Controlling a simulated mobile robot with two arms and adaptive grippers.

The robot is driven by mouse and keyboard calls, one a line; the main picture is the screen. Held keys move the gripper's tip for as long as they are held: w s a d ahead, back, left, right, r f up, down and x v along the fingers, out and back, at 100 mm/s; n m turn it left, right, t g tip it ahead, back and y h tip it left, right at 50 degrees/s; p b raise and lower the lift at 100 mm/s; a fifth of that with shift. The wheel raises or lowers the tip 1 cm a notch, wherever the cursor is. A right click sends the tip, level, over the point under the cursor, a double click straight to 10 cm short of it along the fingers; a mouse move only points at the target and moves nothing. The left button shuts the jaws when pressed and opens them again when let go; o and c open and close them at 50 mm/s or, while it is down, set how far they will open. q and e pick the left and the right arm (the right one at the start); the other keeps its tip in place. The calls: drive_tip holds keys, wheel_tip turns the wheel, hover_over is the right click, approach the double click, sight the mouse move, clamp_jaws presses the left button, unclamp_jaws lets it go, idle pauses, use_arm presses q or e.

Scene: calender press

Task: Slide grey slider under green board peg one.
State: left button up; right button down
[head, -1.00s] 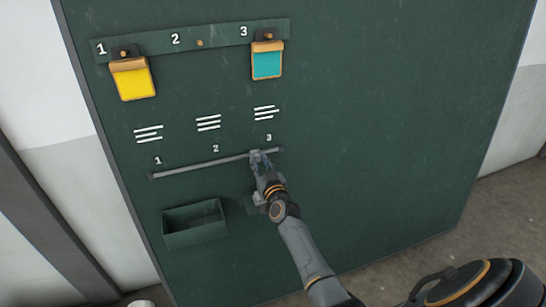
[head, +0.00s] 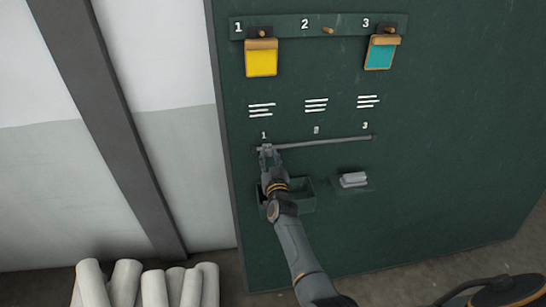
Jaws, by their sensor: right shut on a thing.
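The green board (head: 440,130) carries a top strip with pegs numbered 1, 2 and 3. Peg one (head: 262,33) holds a yellow card (head: 261,60) on a clip. Below runs a thin grey rail (head: 325,141) with marks 1 to 3. My right gripper (head: 266,154) is shut on the grey slider (head: 265,147) at the rail's left end, just below the mark 1 and roughly under peg one. The gripper hides most of the slider. My left gripper is not in view.
A teal card (head: 379,54) hangs at peg three; peg two (head: 327,30) is bare. A green bin (head: 300,200) sits below the rail, partly behind my right arm. A grey-white block (head: 353,179) rests on a small ledge to its right. White rolls (head: 125,283) stand lower left.

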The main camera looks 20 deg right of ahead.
drive_tip(key=shift+a+f, duration=0.1)
drive_tip(key=shift+a, duration=0.3)
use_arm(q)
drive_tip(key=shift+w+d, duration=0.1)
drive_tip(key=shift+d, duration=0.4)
use_arm(e)
drive_tip(key=shift+w+a, duration=0.1)
drive_tip(key=shift+a, duration=0.1)
